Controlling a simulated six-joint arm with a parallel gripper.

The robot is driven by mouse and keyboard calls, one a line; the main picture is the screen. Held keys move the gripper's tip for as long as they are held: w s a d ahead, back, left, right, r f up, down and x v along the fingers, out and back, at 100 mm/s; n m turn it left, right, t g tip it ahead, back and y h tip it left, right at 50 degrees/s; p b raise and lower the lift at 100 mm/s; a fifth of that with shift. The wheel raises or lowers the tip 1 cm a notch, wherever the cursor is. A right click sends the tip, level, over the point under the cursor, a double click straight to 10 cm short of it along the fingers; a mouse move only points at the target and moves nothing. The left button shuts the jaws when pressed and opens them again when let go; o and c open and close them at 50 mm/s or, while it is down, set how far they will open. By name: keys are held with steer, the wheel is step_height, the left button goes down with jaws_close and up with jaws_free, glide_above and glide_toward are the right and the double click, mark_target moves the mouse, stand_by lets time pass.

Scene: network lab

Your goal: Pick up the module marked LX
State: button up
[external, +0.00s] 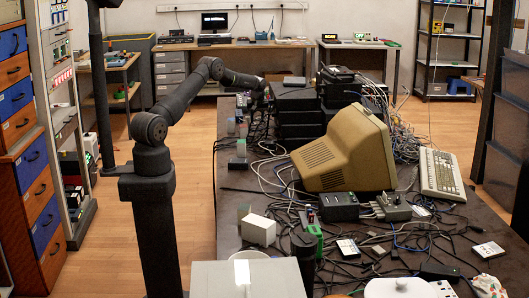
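My arm reaches from its dark column at the left over the far left part of the cluttered table. My gripper (267,97) is small and dark there, above black cables and boxes. I cannot tell whether its fingers are open or shut, or whether it holds anything. No LX marking is readable. Small modules that show include a flat white-topped one (348,248) at the front middle, another flat white one (489,249) at the front right, and a green one (315,240) near the front. Small grey and green pieces (240,150) stand at the left edge.
A beige monitor (345,150) lies tilted mid-table, with a keyboard (440,174) to its right. Cables tangle over much of the dark table (232,190). Black boxes (300,115) are stacked near the gripper. A white box (258,229) sits front left. The left table strip is fairly clear.

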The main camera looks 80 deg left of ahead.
mark_target(258, 124)
steer(key=shift+d+x, duration=0.15)
steer(key=shift+x, duration=1.2)
steer(key=shift+d+x, duration=0.2)
steer(key=shift+x, duration=1.15)
steer(key=shift+w, duration=0.1)
jaws_close()
